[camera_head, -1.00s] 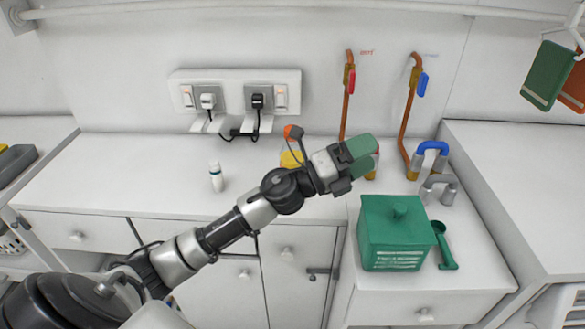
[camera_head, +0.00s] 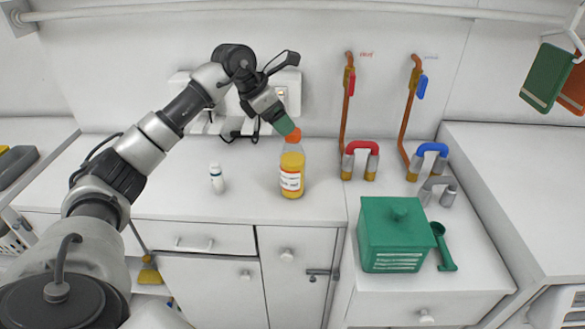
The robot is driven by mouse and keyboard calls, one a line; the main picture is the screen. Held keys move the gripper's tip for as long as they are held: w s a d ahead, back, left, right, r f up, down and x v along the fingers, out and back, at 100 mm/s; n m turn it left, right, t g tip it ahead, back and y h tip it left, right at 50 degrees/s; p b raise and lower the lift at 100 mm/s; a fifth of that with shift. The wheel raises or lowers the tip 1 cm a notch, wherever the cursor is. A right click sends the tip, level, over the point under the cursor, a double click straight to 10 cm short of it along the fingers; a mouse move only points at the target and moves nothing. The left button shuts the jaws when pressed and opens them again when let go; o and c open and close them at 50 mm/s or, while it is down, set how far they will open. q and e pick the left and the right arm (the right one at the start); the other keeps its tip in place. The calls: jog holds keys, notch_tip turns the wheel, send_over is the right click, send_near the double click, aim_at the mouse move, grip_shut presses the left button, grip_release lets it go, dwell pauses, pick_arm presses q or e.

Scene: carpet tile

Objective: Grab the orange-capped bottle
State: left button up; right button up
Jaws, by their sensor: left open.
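The orange-capped bottle (camera_head: 291,172) stands upright on the white counter. It holds yellow-orange liquid and has a white label with red. My left gripper (camera_head: 288,127) has green fingertips and points down and to the right, just above and beside the orange cap (camera_head: 293,136). The fingertips overlap the upper left of the cap in the picture, and I cannot tell whether they touch it. The bottle's body is in plain view below the gripper. My right gripper is not in view.
A small white bottle (camera_head: 216,178) stands left on the counter (camera_head: 150,180). Red (camera_head: 361,158) and blue (camera_head: 429,157) handled items, a green box (camera_head: 394,235) and a green scoop (camera_head: 444,246) are to the right. Copper pipes rise behind.

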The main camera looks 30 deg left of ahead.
aim_at(296, 137)
pick_arm(q)
jog(key=x, duration=0.3)
jog(key=shift+w+p, duration=0.1)
jog(key=shift+p, duration=0.2)
jog(key=shift+w+d+f, duration=0.1)
jog(key=shift+d+f, duration=0.05)
jog(key=shift+f, duration=0.05)
jog(key=p+x, duration=0.2)
jog(key=x, duration=0.1)
jog(key=shift+w+f, duration=0.1)
jog(key=shift+f, duration=0.15)
jog(key=shift+w+d+f, duration=0.15)
jog(key=shift+w+f, duration=0.1)
jog(key=shift+f, duration=0.25)
jog(key=shift+r, duration=0.15)
grip_shut()
